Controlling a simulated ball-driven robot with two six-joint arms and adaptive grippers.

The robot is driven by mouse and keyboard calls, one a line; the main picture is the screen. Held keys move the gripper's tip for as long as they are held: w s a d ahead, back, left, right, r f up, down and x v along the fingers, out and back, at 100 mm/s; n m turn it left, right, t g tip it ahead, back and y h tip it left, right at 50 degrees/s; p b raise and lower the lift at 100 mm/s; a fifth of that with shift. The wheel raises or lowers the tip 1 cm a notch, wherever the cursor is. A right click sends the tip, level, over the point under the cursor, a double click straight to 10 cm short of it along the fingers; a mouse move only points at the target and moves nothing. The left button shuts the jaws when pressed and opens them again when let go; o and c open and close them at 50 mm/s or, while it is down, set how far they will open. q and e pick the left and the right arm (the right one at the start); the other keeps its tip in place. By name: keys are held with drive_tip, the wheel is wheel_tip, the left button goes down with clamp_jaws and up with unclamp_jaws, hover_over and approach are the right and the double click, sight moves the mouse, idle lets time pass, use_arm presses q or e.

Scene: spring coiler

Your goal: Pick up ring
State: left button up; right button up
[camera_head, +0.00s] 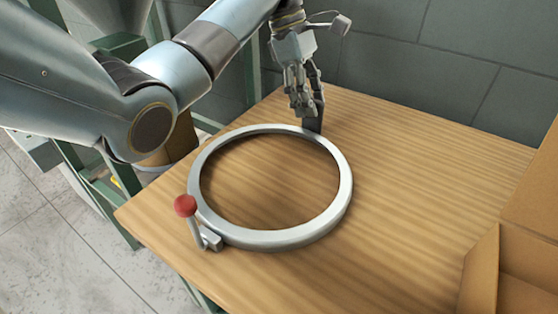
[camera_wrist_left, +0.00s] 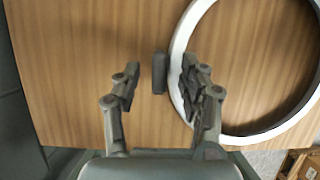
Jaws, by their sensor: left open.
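A large grey metal ring (camera_head: 345,190) lies flat on the wooden table, with a small clamp and a red-knobbed lever (camera_head: 186,206) at its near left edge. My left gripper (camera_head: 309,110) points down at the far edge of the ring. It is open. In the left wrist view the ring (camera_wrist_left: 177,48) shows at the right, and the right finger overlaps its rim. A dark block (camera_wrist_left: 159,72) appears between the fingers, just outside the rim. Whether the fingers touch the ring I cannot tell. My right gripper is out of view.
The wooden table (camera_head: 420,170) has clear room to the right of the ring. An open cardboard box (camera_head: 520,255) stands at the right edge. A grey block wall (camera_head: 440,60) rises behind the table. Green metal framing (camera_head: 252,75) shows at the left back.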

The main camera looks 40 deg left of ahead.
use_arm(q)
drive_tip(key=shift+x, duration=1)
clamp_jaws()
drive_tip(key=shift+r, duration=0.1)
